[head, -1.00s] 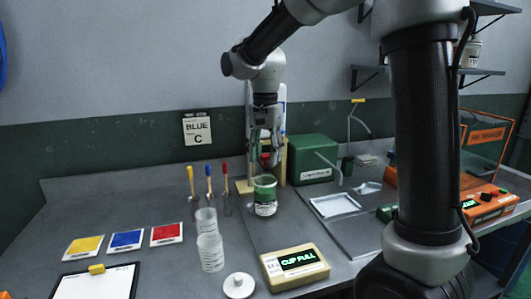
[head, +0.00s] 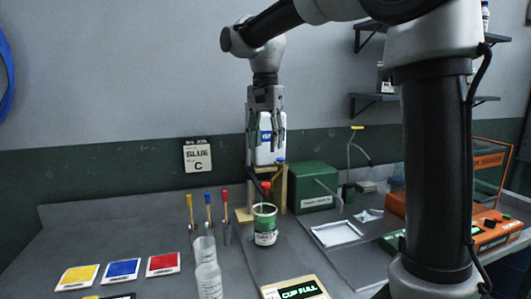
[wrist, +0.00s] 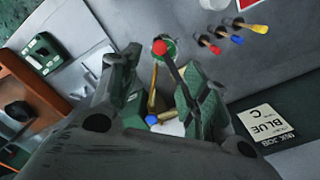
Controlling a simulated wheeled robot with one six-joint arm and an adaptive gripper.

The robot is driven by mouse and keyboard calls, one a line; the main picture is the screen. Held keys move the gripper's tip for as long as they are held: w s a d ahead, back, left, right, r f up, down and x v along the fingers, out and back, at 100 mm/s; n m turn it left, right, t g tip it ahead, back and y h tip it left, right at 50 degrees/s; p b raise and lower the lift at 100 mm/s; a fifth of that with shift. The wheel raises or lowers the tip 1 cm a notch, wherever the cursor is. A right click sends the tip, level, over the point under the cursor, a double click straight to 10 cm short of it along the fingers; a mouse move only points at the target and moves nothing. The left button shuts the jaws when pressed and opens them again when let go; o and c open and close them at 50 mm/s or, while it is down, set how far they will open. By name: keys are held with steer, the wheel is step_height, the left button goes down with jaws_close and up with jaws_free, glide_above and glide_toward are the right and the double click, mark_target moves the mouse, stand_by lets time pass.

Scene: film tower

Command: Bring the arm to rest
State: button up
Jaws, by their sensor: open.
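My gripper (head: 266,148) is open and empty, pointing down. In the head view it hangs in front of a white container on a wooden stand (head: 284,187), hiding part of both. A cup with green contents (head: 265,238) stands on the bench below the gripper, clearly apart from it. The wrist view shows both fingers spread (wrist: 160,85), with nothing held between them. A red knob on a dark rod (wrist: 160,47) shows beyond the fingers.
Clear cups (head: 205,265) and a box reading CUP FULL (head: 298,290) stand at the front. Tools with coloured handles (head: 209,208) stand left of the green cup. A green box (head: 313,184) is to the right. Shelves (head: 375,98) project from the wall.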

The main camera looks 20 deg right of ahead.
stand_by(0.4)
step_height(320, 180, down, 3)
steer(key=n, duration=0.4)
steer(key=shift+s+f+n, duration=0.15)
steer(key=shift+f+n, duration=0.05)
steer(key=shift+n, duration=0.1)
steer(key=s+d+f+n+t, duration=0.2)
steer(key=s+d, duration=0.5)
steer(key=s, duration=0.5)
steer(key=s+d+f+n+t, duration=0.2)
steer(key=s+d, duration=0.5)
steer(key=s, duration=0.5)
steer(key=shift+d+f, duration=0.4)
steer(key=shift+f, duration=0.35)
